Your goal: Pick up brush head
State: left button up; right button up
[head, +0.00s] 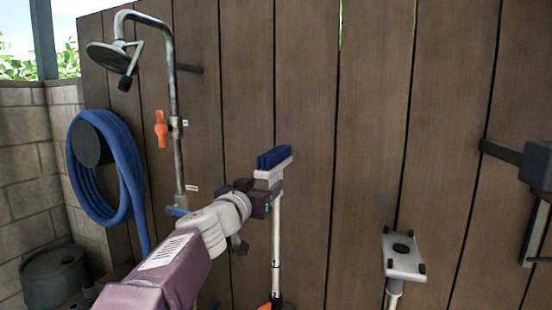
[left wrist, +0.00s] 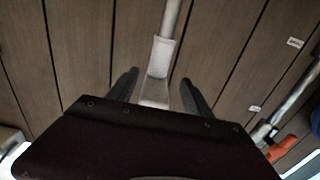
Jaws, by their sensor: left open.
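The brush head (head: 273,163) has blue bristles facing up on a white block. It sits on top of an upright pale pole (head: 276,245) in front of the wooden fence. My left gripper (head: 266,198) is just below the white block, at the pole's upper end. In the left wrist view, my open left gripper (left wrist: 159,78) has one dark finger on each side of the pole's white sleeve (left wrist: 161,54). The fingers look apart from it. The bristles do not show in that view. My right gripper is not in view.
A white flat head (head: 404,258) on another pole stands to the right. A shower pipe with an orange handle (head: 161,129) and a coiled blue hose (head: 124,170) are on the left. A dark bracket (head: 502,151) juts from the fence at the right.

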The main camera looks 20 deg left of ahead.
pick_arm(q)
jog(key=w+p, duration=0.2)
jog(key=w, duration=0.4)
jog(key=shift+w+a+f+p, duration=0.1)
jog(key=shift+w+p, duration=0.2)
jog(key=shift+p, duration=0.05)
jog(key=shift+s, duration=0.15)
jog(key=c, duration=0.7)
grip_shut()
